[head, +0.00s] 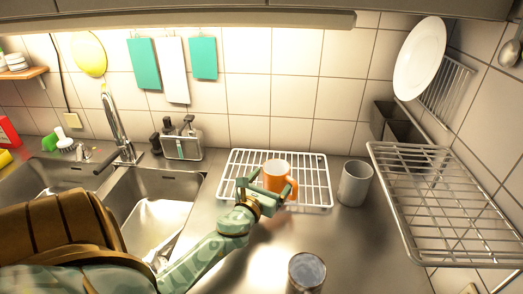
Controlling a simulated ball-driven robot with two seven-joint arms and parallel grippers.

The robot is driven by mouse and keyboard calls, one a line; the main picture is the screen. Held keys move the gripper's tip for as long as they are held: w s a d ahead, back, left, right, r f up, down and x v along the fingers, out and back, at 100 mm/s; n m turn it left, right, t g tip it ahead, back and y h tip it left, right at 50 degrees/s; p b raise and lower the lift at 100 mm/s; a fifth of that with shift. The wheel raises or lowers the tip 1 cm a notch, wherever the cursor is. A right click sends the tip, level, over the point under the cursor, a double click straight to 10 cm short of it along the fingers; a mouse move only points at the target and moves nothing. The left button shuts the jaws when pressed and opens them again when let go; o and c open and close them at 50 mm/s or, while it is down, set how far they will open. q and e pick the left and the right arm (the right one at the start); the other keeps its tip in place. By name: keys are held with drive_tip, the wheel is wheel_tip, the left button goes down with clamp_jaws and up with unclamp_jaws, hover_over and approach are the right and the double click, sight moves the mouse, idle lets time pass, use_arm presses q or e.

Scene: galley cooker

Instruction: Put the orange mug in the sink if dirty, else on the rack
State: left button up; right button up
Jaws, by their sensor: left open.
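The orange mug (276,174) stands upright on a white wire rack (313,190) on the counter, its handle to the right. My left gripper (265,188) is open right at the mug, in front of it and overlapping its lower part. I cannot tell whether the fingers touch it. The mug's inside is hardly visible, so I cannot tell whether it is dirty. The steel sink (165,185) with two basins is on the left, partly covered by my own body. My right gripper is not in view.
A grey mug (354,183) stands right of the rack, and a dark-topped cup (306,272) stands at the front. A metal wall shelf (440,195) juts out at right. Soap bottles (182,139) and the faucet (118,125) stand behind the sink.

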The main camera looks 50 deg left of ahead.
use_arm(q)
drive_tip(key=v, duration=0.7)
drive_tip(key=shift+s+d, duration=0.1)
drive_tip(key=shift+s, duration=0.35)
drive_tip(key=shift+r, duration=0.1)
